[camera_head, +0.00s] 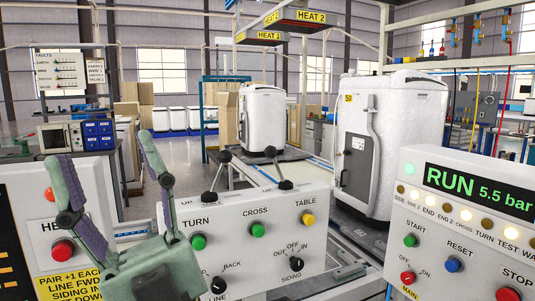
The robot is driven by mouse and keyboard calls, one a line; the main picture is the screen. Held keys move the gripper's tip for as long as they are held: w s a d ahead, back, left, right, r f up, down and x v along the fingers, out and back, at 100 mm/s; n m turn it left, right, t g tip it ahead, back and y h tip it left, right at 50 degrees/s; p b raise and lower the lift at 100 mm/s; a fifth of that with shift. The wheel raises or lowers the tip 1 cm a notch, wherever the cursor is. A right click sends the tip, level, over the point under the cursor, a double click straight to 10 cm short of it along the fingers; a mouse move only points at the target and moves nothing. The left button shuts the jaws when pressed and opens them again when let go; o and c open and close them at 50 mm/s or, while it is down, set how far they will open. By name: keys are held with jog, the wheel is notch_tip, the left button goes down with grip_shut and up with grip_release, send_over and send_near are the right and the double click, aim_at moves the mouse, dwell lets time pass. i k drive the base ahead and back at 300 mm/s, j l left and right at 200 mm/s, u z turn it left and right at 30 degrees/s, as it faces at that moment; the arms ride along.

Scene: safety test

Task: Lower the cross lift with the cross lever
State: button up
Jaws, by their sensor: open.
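The white control box (290,215) stands in front of me, with TURN, CROSS and TABLE labels over a green, a green and a yellow button. Black ball-topped levers rise from its top: a left lever (217,177) and a right lever (276,165). The small UP and DOWN marks are partly unreadable, and I cannot tell for sure which is the cross lever. My gripper (103,155) is open and empty at the left, its green fingers pointing up, apart from both levers. Its body covers part of the box's left end. I cannot clearly identify the cross lift.
A left panel (38,215) with red buttons stands close behind my gripper. A RUN 5.5 bar panel (465,225) stands at the right. White units (262,118) and (385,140) stand behind the box. The space above the box's levers looks free.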

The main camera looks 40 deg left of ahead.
aim_at(270, 152)
jog(key=u, duration=1)
jog(key=i+l+z, duration=0.15)
jog(key=i+l, duration=0.25)
jog(key=l, duration=0.15)
